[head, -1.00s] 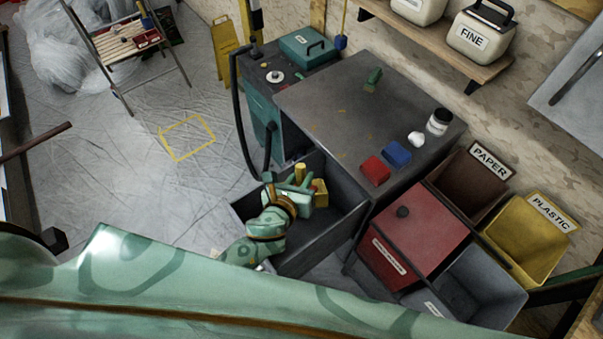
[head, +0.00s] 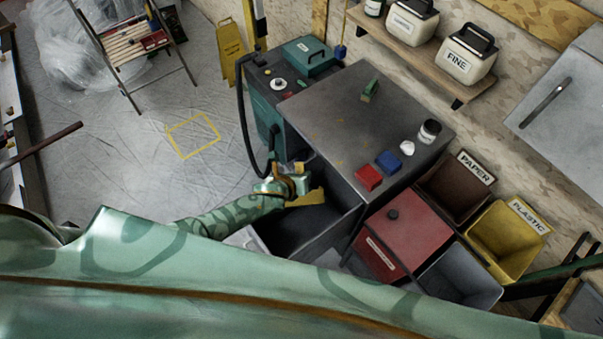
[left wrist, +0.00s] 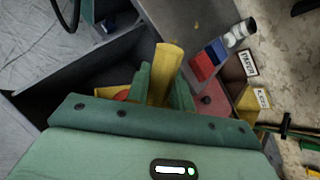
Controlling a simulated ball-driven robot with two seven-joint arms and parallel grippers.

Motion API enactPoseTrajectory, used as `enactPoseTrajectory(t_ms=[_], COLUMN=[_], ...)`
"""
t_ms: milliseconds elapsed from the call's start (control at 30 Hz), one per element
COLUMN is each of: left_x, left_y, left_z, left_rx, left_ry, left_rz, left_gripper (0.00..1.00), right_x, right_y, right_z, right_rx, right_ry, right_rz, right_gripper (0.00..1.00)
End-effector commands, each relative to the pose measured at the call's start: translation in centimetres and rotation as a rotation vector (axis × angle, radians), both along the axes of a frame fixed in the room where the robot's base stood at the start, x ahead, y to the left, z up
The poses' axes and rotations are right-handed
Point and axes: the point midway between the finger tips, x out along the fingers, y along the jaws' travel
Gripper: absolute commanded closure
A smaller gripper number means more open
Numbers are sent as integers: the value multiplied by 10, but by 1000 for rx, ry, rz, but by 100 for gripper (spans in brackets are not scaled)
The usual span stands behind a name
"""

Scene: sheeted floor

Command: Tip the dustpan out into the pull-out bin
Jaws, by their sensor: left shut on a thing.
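The yellow dustpan (head: 309,198) is in my left gripper (head: 296,178), above the far part of the pull-out bin. In the left wrist view its yellow handle (left wrist: 167,62) stands between the two green fingers, which are shut on it. In the head view the pan is tilted beside the gripper; most of it is hidden by the hand. The pull-out bin (head: 300,228) is a dark grey open box drawn out from under the bench. Its floor looks dark, and I cannot tell what lies in it. My right gripper is not in view.
The grey bench (head: 345,115) bears a red block (head: 368,177), a blue block (head: 388,161) and a jar (head: 429,131). A red lidded bin (head: 402,232), a brown PAPER bin (head: 445,195) and a yellow PLASTIC bin (head: 503,240) stand to the right. A black hose (head: 243,125) hangs close behind.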

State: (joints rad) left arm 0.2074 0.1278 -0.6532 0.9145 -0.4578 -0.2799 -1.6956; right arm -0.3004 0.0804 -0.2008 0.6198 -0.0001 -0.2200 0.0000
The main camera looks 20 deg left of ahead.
Motion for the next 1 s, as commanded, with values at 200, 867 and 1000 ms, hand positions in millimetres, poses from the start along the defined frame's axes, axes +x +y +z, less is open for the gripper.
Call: enactPoseTrajectory(t_ms=[200,867,1000], left_x=[19,36,36], left_y=[4,13,13], left_z=[-4,-13,-13], left_rx=[-49,-113,-114], left_ry=[122,282,282], left_rz=[-11,-1,0], left_gripper=[100,100,100], right_x=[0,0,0], right_y=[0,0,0], right_z=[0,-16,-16], right_rx=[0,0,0], right_ry=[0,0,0], right_rz=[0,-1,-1], right_gripper=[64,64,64])
